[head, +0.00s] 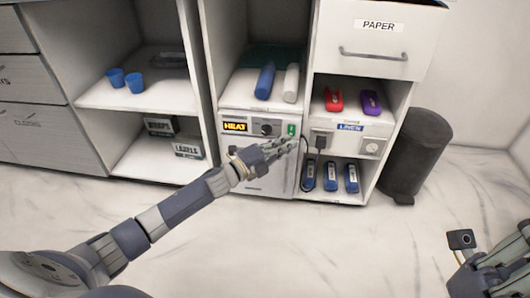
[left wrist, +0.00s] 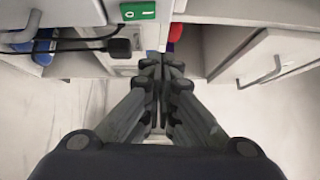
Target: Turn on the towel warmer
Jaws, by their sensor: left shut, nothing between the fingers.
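The towel warmer (head: 270,184) is a white unit low in the middle cabinet in the head view. Its front panel has a lit HEAT label (head: 235,127), a dark knob (head: 266,129) and a green switch (head: 291,129). The green switch also shows at the top of the left wrist view (left wrist: 137,11). My left gripper (head: 291,144) is shut and empty, with its fingertips in front of the panel just below the switch. Whether they touch it is unclear. In the left wrist view its fingertips (left wrist: 163,68) are together. My right gripper (head: 490,276) is partly in view at lower right.
A black plug (head: 320,141) with a cord sits right of the warmer, beside a LINEN label (head: 350,127). Blue and white rolls lie above the warmer. A dark bin (head: 415,155) stands at right. The floor in front is clear.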

